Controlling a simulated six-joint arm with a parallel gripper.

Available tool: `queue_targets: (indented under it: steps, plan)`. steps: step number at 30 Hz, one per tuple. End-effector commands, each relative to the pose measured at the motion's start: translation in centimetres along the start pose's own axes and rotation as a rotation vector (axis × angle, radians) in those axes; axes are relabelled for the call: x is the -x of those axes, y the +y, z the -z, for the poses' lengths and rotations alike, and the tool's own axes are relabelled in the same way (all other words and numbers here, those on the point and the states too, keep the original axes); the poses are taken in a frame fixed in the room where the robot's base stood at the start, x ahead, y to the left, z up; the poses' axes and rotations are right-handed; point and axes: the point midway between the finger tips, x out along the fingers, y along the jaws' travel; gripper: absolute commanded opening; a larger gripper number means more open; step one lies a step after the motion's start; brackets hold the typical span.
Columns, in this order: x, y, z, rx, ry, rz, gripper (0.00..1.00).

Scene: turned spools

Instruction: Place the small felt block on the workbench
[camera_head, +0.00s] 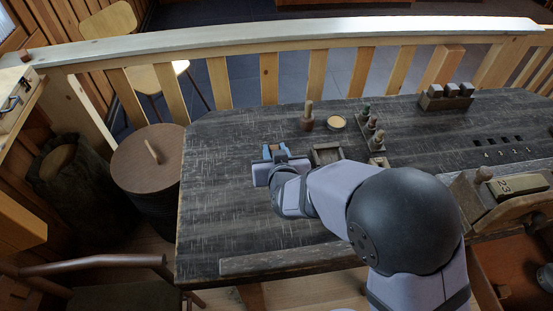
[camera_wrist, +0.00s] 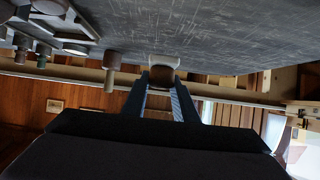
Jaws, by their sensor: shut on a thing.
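My gripper (camera_head: 277,152) is over the left part of the dark, scratched workbench (camera_head: 225,215). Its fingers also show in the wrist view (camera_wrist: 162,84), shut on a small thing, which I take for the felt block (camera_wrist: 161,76). It looks brown, with a pale part beside the fingertips. In the head view only a brownish bit of it shows between the jaws, and the rest is hidden. I cannot tell whether it touches the bench top.
A small open tray (camera_head: 327,154) lies just right of my gripper. Behind are a wooden peg (camera_head: 307,116), a round pale disc (camera_head: 336,122) and a rack of small knobbed pieces (camera_head: 372,126). A block holder (camera_head: 446,98) stands farther right. The bench's left part is clear.

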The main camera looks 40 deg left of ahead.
Motion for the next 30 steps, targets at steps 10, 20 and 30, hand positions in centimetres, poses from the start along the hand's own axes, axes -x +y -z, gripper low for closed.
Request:
queue_targets:
  steps: [10, 20, 30]
  plan:
    - [-1.4, 0.0, -2.6, 0.003, -0.002, 0.000, 0.04]
    - [-2.0, 0.0, -3.6, 0.000, 0.002, 0.001, 0.04]
    - [-2.1, 0.0, -3.9, 0.000, 0.001, 0.001, 0.38]
